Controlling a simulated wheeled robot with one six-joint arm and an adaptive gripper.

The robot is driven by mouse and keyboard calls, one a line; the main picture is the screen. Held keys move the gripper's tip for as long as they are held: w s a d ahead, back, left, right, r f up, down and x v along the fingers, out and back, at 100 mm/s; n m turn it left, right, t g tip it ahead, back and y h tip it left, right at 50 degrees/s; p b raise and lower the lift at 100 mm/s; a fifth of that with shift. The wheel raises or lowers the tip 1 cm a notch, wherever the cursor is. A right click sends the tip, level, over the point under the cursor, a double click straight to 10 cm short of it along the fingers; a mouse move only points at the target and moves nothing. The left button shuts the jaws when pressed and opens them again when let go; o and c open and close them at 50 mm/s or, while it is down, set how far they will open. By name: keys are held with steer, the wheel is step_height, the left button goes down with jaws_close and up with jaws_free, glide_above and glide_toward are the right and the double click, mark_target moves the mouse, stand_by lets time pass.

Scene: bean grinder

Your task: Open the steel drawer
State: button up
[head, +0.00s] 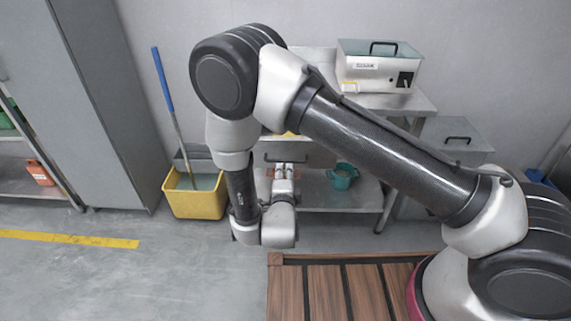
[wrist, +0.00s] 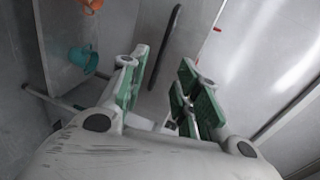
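The steel drawer (head: 318,154) is a grey front under the worktop in the head view, partly hidden by my arm. It looks closed, though its edges are hard to see. In the wrist view the drawer front (wrist: 185,35) fills the upper middle, with a long dark bar handle (wrist: 165,48) running aslant. My gripper (head: 284,171) points toward the drawer front in the head view. In the wrist view my gripper (wrist: 162,78) has its green-padded fingers apart with nothing between them. The handle lies beyond the fingertips and appears not to be touched.
A lower shelf holds a teal pitcher (head: 343,176). An orange cup (wrist: 92,5) shows in the wrist view. A grinder-like steel box (head: 378,66) stands on the worktop (head: 410,102). A yellow mop bucket (head: 195,194) stands left of my arm. The floor at front left is clear.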

steer(key=w+f, duration=0.1)
steer(key=w, duration=0.6)
steer(key=shift+w+f, duration=0.25)
steer(key=shift+w, duration=0.1)
steer(key=shift+d, duration=0.1)
steer(key=shift+c, duration=0.2)
jaws_close()
steer(key=shift+s, duration=0.1)
